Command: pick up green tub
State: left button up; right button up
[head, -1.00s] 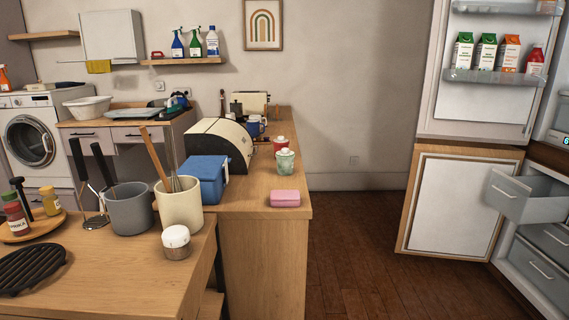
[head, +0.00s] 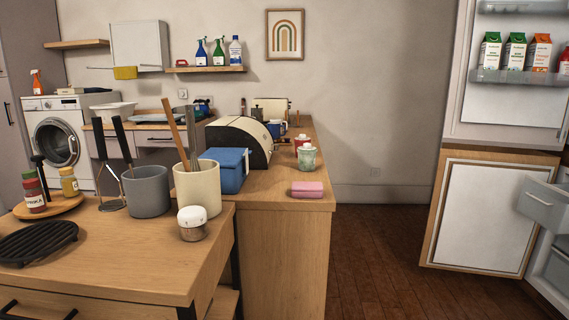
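A small pale green tub (head: 307,160) with a light lid stands upright on the wooden counter, near its right edge. It is the only green tub I can make out. A red container (head: 301,142) stands just behind it, and a pink box (head: 307,189) lies in front of it near the counter's front end. Neither of my grippers is in view, and nothing touches the tub.
A blue box (head: 224,170) and a cream bread bin (head: 239,141) stand left of the tub.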

aim_at(307, 158)
jog(key=i+l+u, duration=0.15)
jog(key=u, duration=0.35)
jog(key=i+l+u, duration=0.1)
jog(key=u, duration=0.35)
jog(key=l+u, duration=0.3)
jog(key=u, duration=0.2)
jog(key=i+l+u, duration=0.1)
jog(key=l+u, duration=0.2)
jog(key=l, duration=0.9)
jog(key=l+u, duration=0.35)
jog(key=l, duration=0.9)
jog(key=k, duration=0.05)
